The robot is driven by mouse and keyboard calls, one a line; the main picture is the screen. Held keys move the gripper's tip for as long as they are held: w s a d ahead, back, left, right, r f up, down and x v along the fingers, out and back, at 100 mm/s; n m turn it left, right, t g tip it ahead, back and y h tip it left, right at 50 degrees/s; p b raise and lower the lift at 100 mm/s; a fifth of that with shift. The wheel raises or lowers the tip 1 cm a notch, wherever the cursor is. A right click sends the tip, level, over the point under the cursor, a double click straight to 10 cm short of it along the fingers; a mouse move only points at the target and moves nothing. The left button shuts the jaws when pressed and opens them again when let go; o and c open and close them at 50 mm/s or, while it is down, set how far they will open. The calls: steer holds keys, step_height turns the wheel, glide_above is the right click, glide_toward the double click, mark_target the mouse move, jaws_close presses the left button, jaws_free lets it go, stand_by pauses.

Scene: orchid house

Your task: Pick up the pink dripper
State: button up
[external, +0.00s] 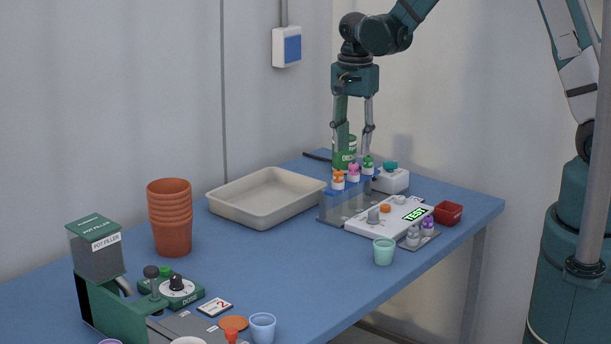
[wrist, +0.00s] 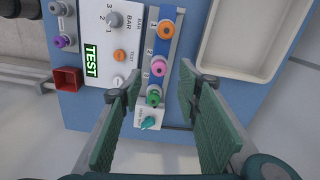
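The pink dripper (external: 353,173) stands in a row on a blue strip, between an orange dripper (external: 338,180) and a green dripper (external: 368,165). In the wrist view the pink dripper (wrist: 159,68) shows from above as a ring, just beyond and between my fingertips. My gripper (external: 353,152) is above the row, pointing down, with its fingers apart and nothing between them. In the wrist view my gripper (wrist: 160,86) is open, with the green dripper (wrist: 153,95) also showing in the gap between the fingers.
A white test unit (external: 390,215) with knobs and a TEST display lies beside the row. Grey and purple drippers (external: 428,225) stand on its far side from the row.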

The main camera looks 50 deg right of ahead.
mark_target(354, 163)
steer(key=shift+f, duration=0.25)
steer(key=shift+f, duration=2.55)
steer(key=shift+c, duration=0.6)
steer(key=c, duration=0.7)
